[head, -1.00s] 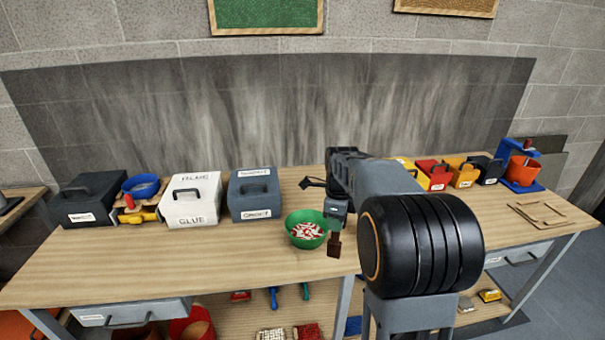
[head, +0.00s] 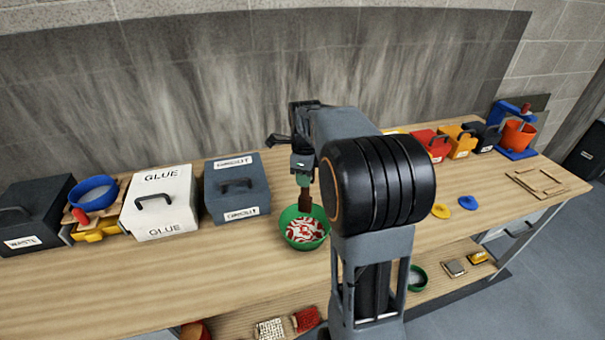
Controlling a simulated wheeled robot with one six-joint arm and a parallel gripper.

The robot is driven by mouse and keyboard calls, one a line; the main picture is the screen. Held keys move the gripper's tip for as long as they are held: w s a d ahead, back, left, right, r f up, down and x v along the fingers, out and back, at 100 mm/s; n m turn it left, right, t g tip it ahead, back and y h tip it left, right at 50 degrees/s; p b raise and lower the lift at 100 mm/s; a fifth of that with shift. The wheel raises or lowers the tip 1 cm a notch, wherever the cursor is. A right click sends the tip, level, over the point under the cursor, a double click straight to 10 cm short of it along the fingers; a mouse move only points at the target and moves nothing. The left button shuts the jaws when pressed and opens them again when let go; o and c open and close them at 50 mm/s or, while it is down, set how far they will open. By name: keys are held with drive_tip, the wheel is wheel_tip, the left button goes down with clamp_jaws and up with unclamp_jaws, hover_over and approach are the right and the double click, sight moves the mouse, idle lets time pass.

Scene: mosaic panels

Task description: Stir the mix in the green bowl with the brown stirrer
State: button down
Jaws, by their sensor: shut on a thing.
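The green bowl (head: 290,216) stands on the wooden bench. It holds a red and white mix (head: 306,231) of small pieces. My gripper (head: 303,180) is over the back part of the bowl and is shut on the brown stirrer (head: 306,201). The stirrer hangs upright with its lower end at the bowl's back rim or inside it. I cannot tell whether its tip touches the mix. My arm covers the area just right of the bowl.
A grey grout box (head: 236,190) and a white glue box (head: 158,203) stand left of the bowl. Further left are a blue bowl (head: 92,191) and a dark waste box (head: 33,215). Yellow and blue discs (head: 468,202) lie right of my arm. The front left bench is clear.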

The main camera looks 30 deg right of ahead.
sight(305, 212)
wheel_tip(305, 212, down, 11)
drive_tip(key=w+b, duration=0.3)
drive_tip(key=b, duration=0.5)
drive_tip(key=shift+s+a+r+b, duration=0.15)
drive_tip(key=shift+s+b, duration=0.25)
drive_tip(key=shift+s, duration=1.2)
drive_tip(key=shift+s+a+r+b, duration=0.1)
drive_tip(key=shift+s+r+b, duration=0.2)
drive_tip(key=shift+s, duration=1.25)
drive_tip(key=shift+w+d+f+p, duration=0.2)
drive_tip(key=shift+w+p, duration=0.1)
drive_tip(key=shift+w, duration=0.45)
drive_tip(key=shift+w+d+f+p, duration=0.1)
drive_tip(key=shift+w+f+p, duration=0.15)
drive_tip(key=shift+w, duration=0.5)
drive_tip(key=shift+a+r, duration=0.1)
drive_tip(key=shift+f, duration=0.4)
